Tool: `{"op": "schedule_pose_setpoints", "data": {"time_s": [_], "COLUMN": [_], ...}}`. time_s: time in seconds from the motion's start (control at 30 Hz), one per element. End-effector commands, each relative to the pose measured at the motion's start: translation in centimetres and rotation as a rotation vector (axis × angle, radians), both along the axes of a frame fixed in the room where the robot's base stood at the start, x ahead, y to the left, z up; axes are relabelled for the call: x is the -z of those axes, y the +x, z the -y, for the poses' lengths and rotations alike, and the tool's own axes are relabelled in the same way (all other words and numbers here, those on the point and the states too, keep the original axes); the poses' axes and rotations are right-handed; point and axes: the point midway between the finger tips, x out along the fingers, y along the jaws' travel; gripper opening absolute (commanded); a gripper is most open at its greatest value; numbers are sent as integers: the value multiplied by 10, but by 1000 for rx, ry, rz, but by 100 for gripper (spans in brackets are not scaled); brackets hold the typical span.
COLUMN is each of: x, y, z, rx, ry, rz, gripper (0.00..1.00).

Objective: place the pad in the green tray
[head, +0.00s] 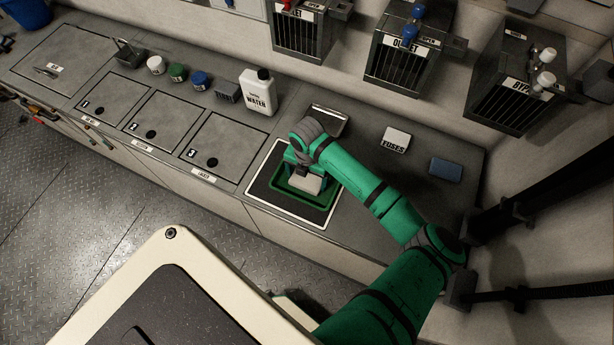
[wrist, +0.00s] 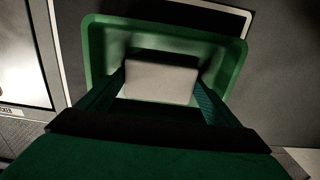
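The pad (head: 305,183) is a pale grey-white block. It also shows in the wrist view (wrist: 160,82), between the two fingers of my gripper (wrist: 160,92), which press against its left and right ends. The green tray (head: 318,206) is a shallow rectangle with a raised rim; its rim surrounds the pad in the wrist view (wrist: 96,50). In the head view my gripper (head: 304,177) points down over the tray. I cannot tell whether the pad touches the tray floor. Part of the tray is hidden by my arm and gripper.
The tray sits on a black mat with a white border (head: 262,190). A white fuses box (head: 396,139) and a blue block (head: 446,170) lie to the right. A white water bottle (head: 258,93) and small jars (head: 178,72) stand to the left. Labelled cages (head: 402,62) hang behind.

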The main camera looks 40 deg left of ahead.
Motion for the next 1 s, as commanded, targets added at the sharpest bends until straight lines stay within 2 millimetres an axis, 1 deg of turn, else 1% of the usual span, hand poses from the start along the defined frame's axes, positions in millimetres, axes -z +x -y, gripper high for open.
{"op": "schedule_pose_setpoints", "data": {"time_s": [0.03,0.07,0.3,0.43,0.57,0.8,0.9,1.0], "x": [0,0,-1,-10,-30,-78,-96,-109], "y": [0,0,0,1,1,1,1,1], "z": [0,0,0,0,0,0,0,-1], "rx": [0,0,0,0,-2,-1,-1,-1], "ry": [0,0,0,1,2,2,1,1], "rz": [0,0,0,1,3,3,3,1], "gripper": [95,100,100,100,100,100,100,100]}}
